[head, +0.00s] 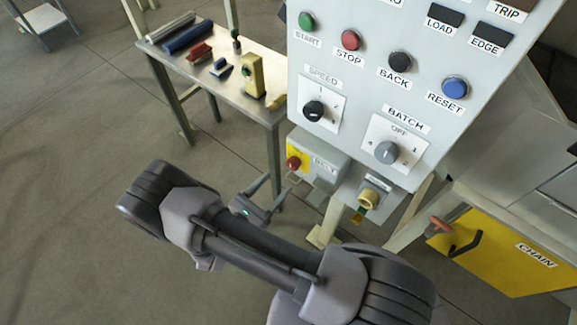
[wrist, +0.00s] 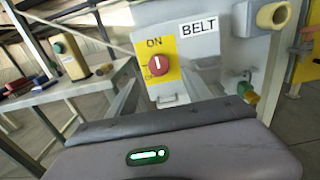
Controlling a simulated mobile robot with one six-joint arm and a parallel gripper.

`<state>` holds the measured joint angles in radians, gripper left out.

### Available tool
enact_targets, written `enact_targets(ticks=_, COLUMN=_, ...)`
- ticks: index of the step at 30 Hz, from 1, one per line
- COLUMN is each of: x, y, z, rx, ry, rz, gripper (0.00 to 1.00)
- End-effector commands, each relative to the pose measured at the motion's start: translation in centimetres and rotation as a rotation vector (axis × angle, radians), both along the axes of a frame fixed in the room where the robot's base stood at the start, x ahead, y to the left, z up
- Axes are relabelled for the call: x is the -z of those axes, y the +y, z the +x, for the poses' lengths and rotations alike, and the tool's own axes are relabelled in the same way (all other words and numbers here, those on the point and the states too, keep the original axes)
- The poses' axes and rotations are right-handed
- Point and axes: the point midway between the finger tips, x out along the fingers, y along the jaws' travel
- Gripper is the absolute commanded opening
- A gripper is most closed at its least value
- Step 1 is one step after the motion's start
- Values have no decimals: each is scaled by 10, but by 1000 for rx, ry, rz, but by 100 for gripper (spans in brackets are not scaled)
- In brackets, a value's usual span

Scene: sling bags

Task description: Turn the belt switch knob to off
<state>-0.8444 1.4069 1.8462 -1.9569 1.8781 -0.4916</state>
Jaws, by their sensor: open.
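The belt switch knob (wrist: 158,66) is round and red, on a yellow plate below the BELT label (wrist: 199,27). Its white mark stands nearly upright, toward the ON lettering at the top; smaller lettering sits at the lower left of the plate. In the head view the knob (head: 293,163) is on a small light-grey box under the large control panel. My gripper (head: 281,182) is open and empty, with its fingers pointing toward the box, in front of and slightly below the knob. I see no contact with the knob.
The control panel (head: 385,75) with buttons and dials hangs above the belt box. A pipe-like yellow fitting (head: 369,198) stands to its right. A metal table (head: 215,75) with tools is at the left. A yellow CHAIN panel (head: 500,253) is at the lower right.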

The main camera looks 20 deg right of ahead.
Motion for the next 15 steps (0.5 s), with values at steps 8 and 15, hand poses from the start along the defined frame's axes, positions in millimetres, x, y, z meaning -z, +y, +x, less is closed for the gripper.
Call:
enact_targets(ticks=8, x=1, y=-49, z=35, rx=3, ry=0, rz=1, gripper=59)
enact_targets(ticks=15, x=0, y=-60, z=43, rx=2, ry=0, rz=1, gripper=59)
